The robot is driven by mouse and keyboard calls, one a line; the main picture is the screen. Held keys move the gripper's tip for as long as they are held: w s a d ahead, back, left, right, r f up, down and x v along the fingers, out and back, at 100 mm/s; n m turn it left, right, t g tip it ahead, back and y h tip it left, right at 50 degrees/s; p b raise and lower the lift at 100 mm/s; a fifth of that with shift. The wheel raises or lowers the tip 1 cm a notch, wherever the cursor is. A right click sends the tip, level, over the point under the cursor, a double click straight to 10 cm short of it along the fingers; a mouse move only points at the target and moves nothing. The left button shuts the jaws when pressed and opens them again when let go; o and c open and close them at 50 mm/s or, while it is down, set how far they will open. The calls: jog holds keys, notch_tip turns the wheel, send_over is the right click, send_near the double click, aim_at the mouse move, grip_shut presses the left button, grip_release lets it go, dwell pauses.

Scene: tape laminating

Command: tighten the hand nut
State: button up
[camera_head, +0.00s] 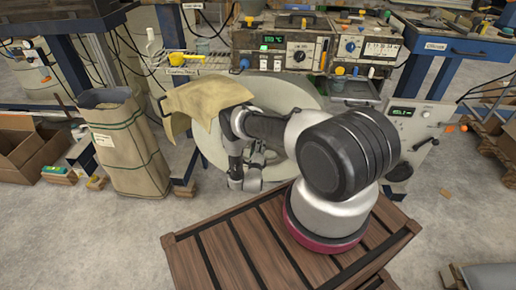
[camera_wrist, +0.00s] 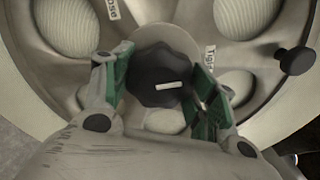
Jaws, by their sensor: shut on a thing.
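The hand nut (camera_wrist: 157,72) is a black lobed knob with a white bar mark, at the centre of a large pale wheel (camera_wrist: 268,98) in the wrist view. My gripper (camera_wrist: 162,68) has its green-padded fingers on either side of the nut and is shut on it. In the head view my gripper (camera_head: 246,172) is in front of the wheel (camera_head: 213,147), and the nut is hidden there behind my arm. A tan sheet (camera_head: 208,101) drapes over the upper left of the wheel.
A smaller black knob (camera_wrist: 295,59) sticks out at the wheel's right. In the head view, a control unit (camera_head: 290,50) stands above the wheel and a crank panel (camera_head: 412,125) to its right. A paper sack (camera_head: 128,150) stands on the floor at left.

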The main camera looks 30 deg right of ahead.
jog(key=shift+m, duration=0.5)
jog(key=shift+s+f, duration=0.1)
jog(key=o, duration=1)
jog(key=shift+o, duration=0.2)
jog(key=v, duration=1.2)
